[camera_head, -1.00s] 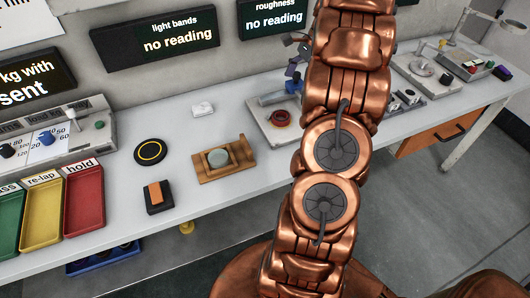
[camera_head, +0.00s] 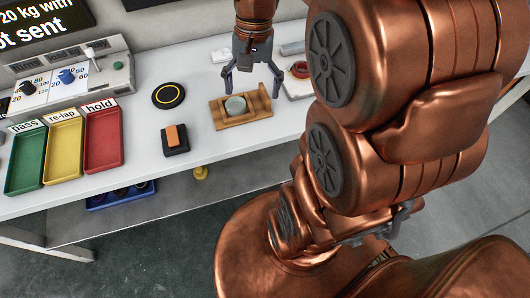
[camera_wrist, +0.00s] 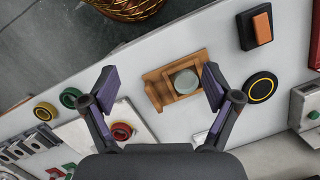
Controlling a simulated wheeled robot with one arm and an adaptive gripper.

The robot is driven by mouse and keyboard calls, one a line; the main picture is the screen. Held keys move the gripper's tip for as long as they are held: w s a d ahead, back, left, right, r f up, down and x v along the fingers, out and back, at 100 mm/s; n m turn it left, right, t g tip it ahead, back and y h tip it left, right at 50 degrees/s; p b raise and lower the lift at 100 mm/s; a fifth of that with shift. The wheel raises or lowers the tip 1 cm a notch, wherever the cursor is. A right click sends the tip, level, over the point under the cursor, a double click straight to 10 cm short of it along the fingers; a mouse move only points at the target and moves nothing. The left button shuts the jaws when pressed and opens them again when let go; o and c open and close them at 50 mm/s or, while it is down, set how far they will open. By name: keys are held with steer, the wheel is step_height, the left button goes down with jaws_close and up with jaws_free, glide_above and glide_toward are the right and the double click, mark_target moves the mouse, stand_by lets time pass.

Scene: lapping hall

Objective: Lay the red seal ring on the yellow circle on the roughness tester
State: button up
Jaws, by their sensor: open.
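In the wrist view the red ring (camera_wrist: 121,131) rests on that plate (camera_wrist: 140,122), beside my left finger. I cannot make out a yellow circle on the plate. My gripper (camera_head: 253,92) points down over the bench, open and empty, left of the ring and behind a wooden holder. The wrist view shows the open fingers (camera_wrist: 160,75) well apart.
The wooden holder (camera_head: 220,118) carries a grey-green disc (camera_head: 236,105). Left of it are a black disc with a yellow circle (camera_head: 168,96) and a black block with an orange top (camera_head: 175,136). Green, yellow and red trays (camera_head: 103,140) stand further left. Bare bench lies between.

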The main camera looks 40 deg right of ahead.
steer(key=s+a+f+n+h, duration=0.1)
steer(key=s+a+n, duration=0.2)
steer(key=s, duration=0.3)
steer(key=s+a+f+n+h, duration=0.1)
steer(key=s+a+f+n, duration=0.1)
steer(key=s+n, duration=0.3)
steer(key=shift+s+a+f, duration=0.15)
steer(key=shift+s+a, duration=0.7)
steer(key=shift+s, duration=0.3)
